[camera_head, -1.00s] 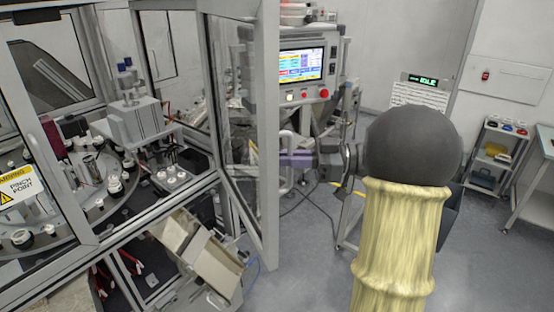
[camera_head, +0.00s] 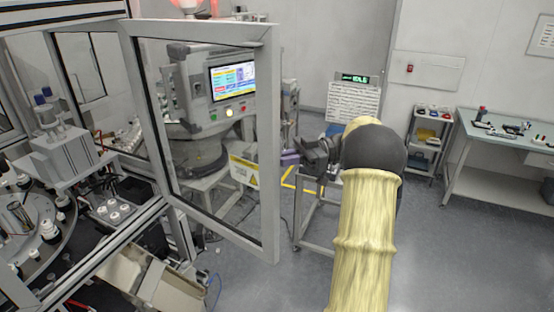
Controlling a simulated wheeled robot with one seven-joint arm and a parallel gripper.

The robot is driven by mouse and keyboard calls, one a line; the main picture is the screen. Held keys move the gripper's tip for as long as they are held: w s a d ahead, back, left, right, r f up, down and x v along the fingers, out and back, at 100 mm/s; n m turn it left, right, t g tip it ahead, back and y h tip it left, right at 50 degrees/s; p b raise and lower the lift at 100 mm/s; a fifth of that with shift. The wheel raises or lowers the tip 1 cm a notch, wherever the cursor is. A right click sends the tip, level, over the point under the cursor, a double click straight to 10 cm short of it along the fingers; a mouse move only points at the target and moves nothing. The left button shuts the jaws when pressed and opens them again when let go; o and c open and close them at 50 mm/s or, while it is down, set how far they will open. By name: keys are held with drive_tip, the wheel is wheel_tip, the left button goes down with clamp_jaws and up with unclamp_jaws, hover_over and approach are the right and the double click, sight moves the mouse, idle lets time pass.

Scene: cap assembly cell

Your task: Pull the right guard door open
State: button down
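The right guard door (camera_head: 270,150) is a tall grey-framed glass panel in the middle left of the head view. It stands swung out from the cell frame, leaving an opening at its left. A yellow and white warning label (camera_head: 243,172) shows at its lower right. My gripper (camera_head: 312,156) is a dark shape just right of the door's free edge, partly hidden by my arm's dark joint. A visible gap lies between the gripper and the door edge. The fingers are too small and dark to tell whether they are open or shut.
A machine with a lit screen (camera_head: 232,80) shows through the door glass. A rotary table (camera_head: 30,240) with white parts lies inside the cell at left. A shelf cart (camera_head: 428,140) and a workbench (camera_head: 500,185) stand at right. Grey floor is clear at lower right.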

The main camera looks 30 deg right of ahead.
drive_tip(key=c, duration=1.6)
unclamp_jaws()
drive_tip(key=shift+w+a, duration=0.1)
drive_tip(key=shift+o, duration=0.2)
drive_tip(key=s+d, duration=0.2)
drive_tip(key=d, duration=1.5)
drive_tip(key=shift+d, duration=0.25)
